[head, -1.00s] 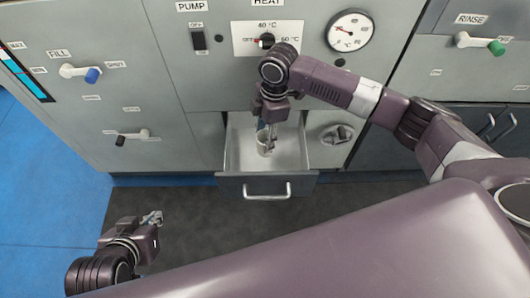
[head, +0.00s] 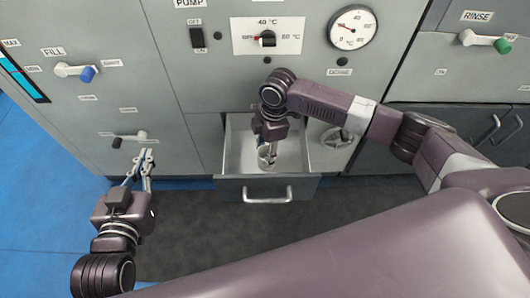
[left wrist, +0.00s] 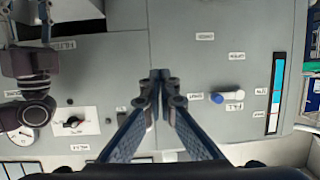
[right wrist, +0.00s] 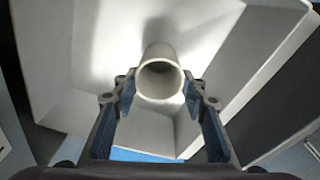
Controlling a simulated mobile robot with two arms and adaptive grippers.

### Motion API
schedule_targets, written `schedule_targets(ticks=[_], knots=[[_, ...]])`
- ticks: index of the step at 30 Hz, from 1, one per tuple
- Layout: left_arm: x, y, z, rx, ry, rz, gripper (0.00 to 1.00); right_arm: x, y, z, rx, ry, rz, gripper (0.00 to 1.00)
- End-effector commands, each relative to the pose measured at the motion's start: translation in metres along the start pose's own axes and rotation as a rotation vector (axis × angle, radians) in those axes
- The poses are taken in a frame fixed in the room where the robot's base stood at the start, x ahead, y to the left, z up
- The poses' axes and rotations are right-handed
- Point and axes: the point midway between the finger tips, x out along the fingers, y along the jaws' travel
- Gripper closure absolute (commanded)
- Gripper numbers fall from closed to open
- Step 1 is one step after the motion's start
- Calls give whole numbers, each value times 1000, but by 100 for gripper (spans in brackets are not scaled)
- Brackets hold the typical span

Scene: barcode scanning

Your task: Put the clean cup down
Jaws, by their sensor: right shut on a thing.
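The clean cup (right wrist: 160,80) is a plain pale cylinder; the right wrist view looks into its open mouth. My right gripper (right wrist: 160,88) is shut on it, one finger on each side. In the head view the cup (head: 265,155) is inside the open drawer (head: 230,160), partly hidden by my right gripper (head: 270,150). I cannot tell whether the cup touches the drawer floor. My left gripper (head: 145,158) is empty, just in front of the lower left panel lever. In the left wrist view its fingertips (left wrist: 167,78) are together.
The drawer front with its handle (head: 268,193) sticks out from the grey cabinet. A round fitting (head: 337,138) is right of the drawer. A lever (head: 128,138) is by my left gripper. Above are a dial (head: 266,38) and a gauge (head: 351,27). The dark floor mat (head: 220,235) is clear.

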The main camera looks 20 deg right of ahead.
Motion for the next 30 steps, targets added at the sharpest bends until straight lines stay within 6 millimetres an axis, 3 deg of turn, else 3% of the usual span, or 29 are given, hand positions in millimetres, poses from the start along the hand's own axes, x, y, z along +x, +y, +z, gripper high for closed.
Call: schedule_targets(ticks=[9, 10, 14, 26, 30], knots=[[0, 0, 1, 0, -6, 0, 100, 2, 0, 0, 0, 1, -1, 88], [0, 0, 1, 0, -8, 0, 100, 2, 0, 0, 0, 1, 0, 58], [0, 0, 1, 0, -7, -1, 100, 2, 0, 0, 0, 1, 0, 44], [0, 0, 0, 0, -8, -1, 100, -4, 0, 0, 0, 0, 1, 43], [-6, -3, 25, 0, -117, -6, 100, -17, 1, -1, 0, 2, 2, 43]])
